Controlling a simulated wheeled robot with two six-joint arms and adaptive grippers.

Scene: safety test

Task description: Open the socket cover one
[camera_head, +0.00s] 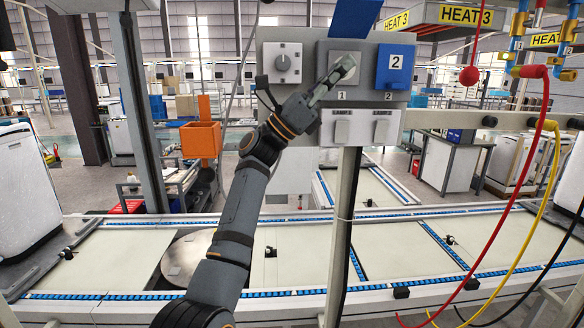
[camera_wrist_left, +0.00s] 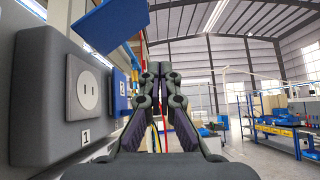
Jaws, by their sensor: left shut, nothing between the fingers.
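The grey panel (camera_head: 300,62) carries socket one, a pale plate (camera_head: 345,60) above the label 1. Its blue cover (camera_head: 356,18) stands raised above it. In the left wrist view the socket one plate (camera_wrist_left: 90,90) is bare, with two slots, and the blue cover (camera_wrist_left: 108,24) tilts up and outward over it. My left gripper (camera_head: 346,70) is in front of socket one, partly hiding it. Its fingers (camera_wrist_left: 158,72) are shut and empty, beside the panel face in the wrist view. My right gripper is not in view.
The blue cover marked 2 (camera_head: 396,67) is down, right of socket one. A rotary knob (camera_head: 283,63) is at the panel's left, with two white switches (camera_head: 361,128) below. Red (camera_head: 540,130) and yellow (camera_head: 553,160) cables hang at the right. A conveyor (camera_head: 300,245) lies below.

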